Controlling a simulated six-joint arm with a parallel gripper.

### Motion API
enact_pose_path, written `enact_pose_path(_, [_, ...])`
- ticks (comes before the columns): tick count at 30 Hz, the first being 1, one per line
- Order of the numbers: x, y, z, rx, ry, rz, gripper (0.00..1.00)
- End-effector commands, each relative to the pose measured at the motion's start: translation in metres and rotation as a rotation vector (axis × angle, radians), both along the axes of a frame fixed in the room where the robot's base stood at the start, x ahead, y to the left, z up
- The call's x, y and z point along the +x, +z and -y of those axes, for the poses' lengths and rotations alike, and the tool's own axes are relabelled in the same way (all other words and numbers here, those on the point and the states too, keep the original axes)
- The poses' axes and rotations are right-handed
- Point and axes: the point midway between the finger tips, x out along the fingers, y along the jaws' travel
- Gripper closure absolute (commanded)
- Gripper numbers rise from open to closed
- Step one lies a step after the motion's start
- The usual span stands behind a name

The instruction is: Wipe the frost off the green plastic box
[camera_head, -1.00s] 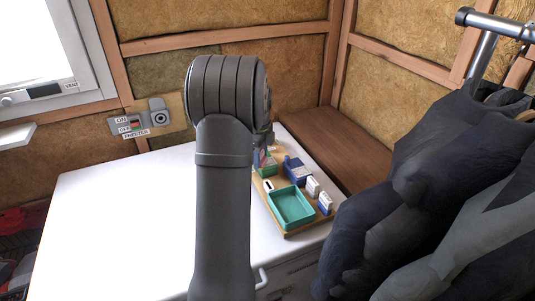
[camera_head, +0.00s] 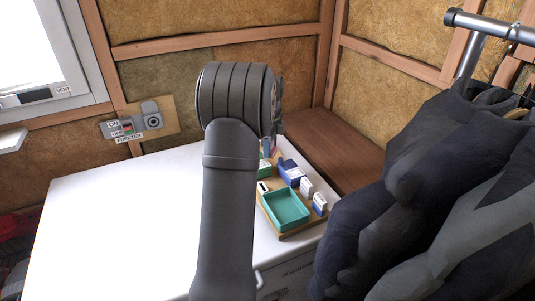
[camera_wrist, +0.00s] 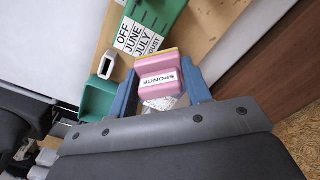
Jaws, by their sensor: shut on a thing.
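My gripper (camera_wrist: 163,84) has blue fingers shut on a pink sponge (camera_wrist: 160,76) marked SPONGE, with a yellow edge. In the head view my arm hides most of the gripper and the sponge. A green box (camera_wrist: 156,14) lies beyond the sponge at the top of the wrist view, apart from it in the picture. In the head view a small part of the green box (camera_head: 264,172) shows beside my arm. I cannot make out frost on it. A speckled whitish patch shows below the sponge in the wrist view; I cannot tell what it is.
A teal open tray (camera_head: 287,210) sits on a wooden board (camera_head: 289,236) with a blue box (camera_head: 291,171) and small white-and-blue packs (camera_head: 319,203). Dark coats (camera_head: 420,200) hang at the right. The white top's left is clear.

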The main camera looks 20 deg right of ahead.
Motion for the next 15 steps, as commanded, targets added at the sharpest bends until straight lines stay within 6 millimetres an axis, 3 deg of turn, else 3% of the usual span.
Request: enact_pose_path(15, [0.0, 0.045, 0.0, 0.001, 0.0, -0.001, 0.77])
